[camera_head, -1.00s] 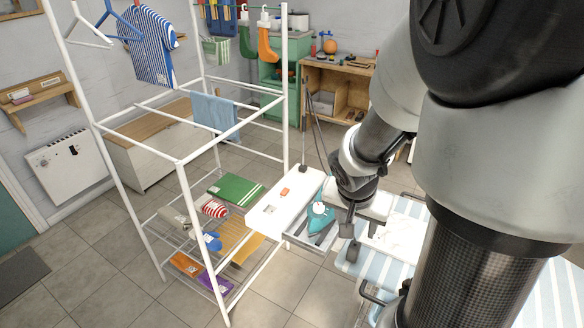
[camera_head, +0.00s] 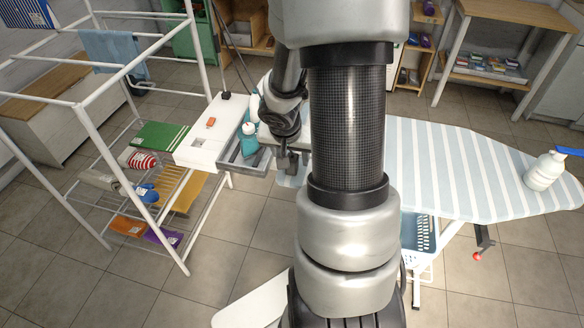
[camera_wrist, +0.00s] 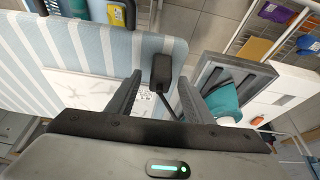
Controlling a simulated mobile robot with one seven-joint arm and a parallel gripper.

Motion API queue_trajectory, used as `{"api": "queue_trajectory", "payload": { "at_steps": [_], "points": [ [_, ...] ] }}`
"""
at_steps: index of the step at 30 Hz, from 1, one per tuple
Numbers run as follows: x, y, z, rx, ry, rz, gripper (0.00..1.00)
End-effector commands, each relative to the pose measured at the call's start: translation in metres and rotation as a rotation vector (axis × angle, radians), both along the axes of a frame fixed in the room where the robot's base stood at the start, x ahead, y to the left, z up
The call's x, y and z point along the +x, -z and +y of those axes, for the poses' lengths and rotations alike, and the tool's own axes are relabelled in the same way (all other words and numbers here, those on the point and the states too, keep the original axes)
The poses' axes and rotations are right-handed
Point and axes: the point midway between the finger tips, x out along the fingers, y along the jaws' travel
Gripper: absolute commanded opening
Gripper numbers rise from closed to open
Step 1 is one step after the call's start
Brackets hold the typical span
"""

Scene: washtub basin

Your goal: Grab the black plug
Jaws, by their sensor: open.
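A black plug-shaped block (camera_wrist: 161,72) with a thin dark cord shows in the wrist view. It lies in line with the gap between my fingertips, nearer the left finger, with space on both sides. How far beyond the fingertips it is, I cannot tell. My gripper (camera_wrist: 173,82) is open and holds nothing. In the head view my gripper (camera_head: 293,160) points down beside the grey tray, at the left end of the ironing board, partly behind my arm. The plug cannot be made out clearly there.
A teal iron (camera_head: 248,142) sits in the grey tray (camera_head: 238,163) beside a white surface (camera_head: 200,140). The striped ironing board (camera_head: 450,165) extends right, with a spray bottle (camera_head: 544,172) on it. A white drying rack (camera_head: 165,225) stands left. Open floor lies in front.

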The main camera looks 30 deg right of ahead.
Motion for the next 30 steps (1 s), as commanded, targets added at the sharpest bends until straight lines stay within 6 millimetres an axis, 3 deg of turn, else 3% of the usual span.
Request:
{"api": "queue_trajectory", "payload": {
  "at_steps": [3, 10, 18, 25, 30],
  "points": [
    [0.003, 0.009, -0.003, 0.001, 0.000, -0.001, 0.47],
    [0.003, 0.008, -0.003, 0.000, 0.001, -0.002, 0.45],
    [0.003, 0.008, -0.003, 0.000, 0.001, -0.002, 0.02],
    [0.003, 0.005, -0.003, -0.001, 0.001, -0.002, 0.02],
    [0.003, -0.020, -0.004, -0.001, 0.003, -0.005, 0.02]
  ]
}}
